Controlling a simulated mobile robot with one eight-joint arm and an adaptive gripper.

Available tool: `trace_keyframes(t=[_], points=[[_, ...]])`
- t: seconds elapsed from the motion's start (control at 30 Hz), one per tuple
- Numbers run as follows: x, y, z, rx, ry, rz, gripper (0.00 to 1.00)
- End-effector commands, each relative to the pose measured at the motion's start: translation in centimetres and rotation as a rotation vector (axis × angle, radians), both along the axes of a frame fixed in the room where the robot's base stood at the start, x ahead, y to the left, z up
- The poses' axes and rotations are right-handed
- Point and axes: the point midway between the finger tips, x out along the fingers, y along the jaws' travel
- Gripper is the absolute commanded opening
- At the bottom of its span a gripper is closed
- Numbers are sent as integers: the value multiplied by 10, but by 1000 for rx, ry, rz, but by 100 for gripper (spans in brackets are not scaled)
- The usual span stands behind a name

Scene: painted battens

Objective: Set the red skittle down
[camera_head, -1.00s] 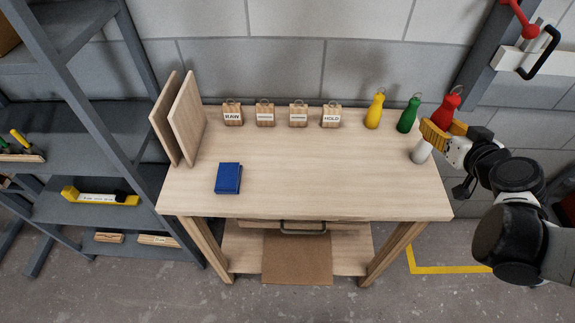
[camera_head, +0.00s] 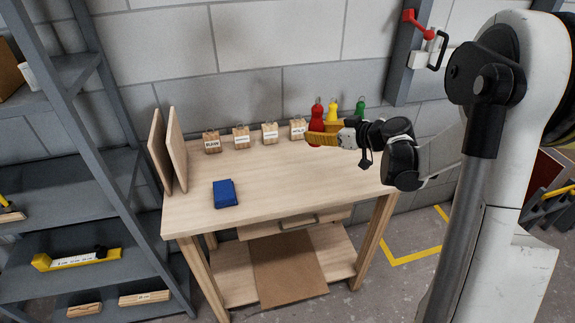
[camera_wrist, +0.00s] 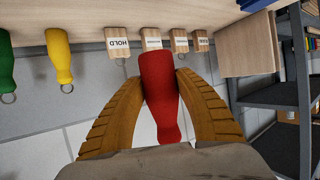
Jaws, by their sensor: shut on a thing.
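My gripper (camera_head: 322,137) is shut on the red skittle (camera_head: 316,116), holding it upright near the back of the workbench, just right of the HOLD block. In the wrist view the red skittle (camera_wrist: 160,85) sits between both yellow-brown fingers (camera_wrist: 160,105). That view is upside down, with the skittle's base toward the bench. I cannot tell whether the base touches the bench top. The yellow skittle (camera_head: 332,112) and green skittle (camera_head: 360,107) stand to the right, partly hidden behind my gripper and arm.
Several labelled wooden blocks stand along the bench's back edge, among them RAW (camera_head: 212,143) and HOLD (camera_head: 298,129). Two upright boards (camera_head: 176,150) stand at the left, and a blue box (camera_head: 224,193) lies in front. The workbench (camera_head: 285,182) is clear in the middle. Grey shelving (camera_head: 60,185) stands left.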

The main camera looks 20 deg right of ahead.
Motion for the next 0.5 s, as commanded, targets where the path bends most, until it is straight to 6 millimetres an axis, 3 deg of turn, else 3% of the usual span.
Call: trace_keyframes(t=[0.1, 0.23, 0.37, 0.5], points=[[13, -21, -9, 3, -7, 44, 15], [18, -29, -15, 4, -12, 76, 15], [13, -13, -28, 4, -13, 88, 15], [3, 21, -51, 3, -14, 88, 15]])
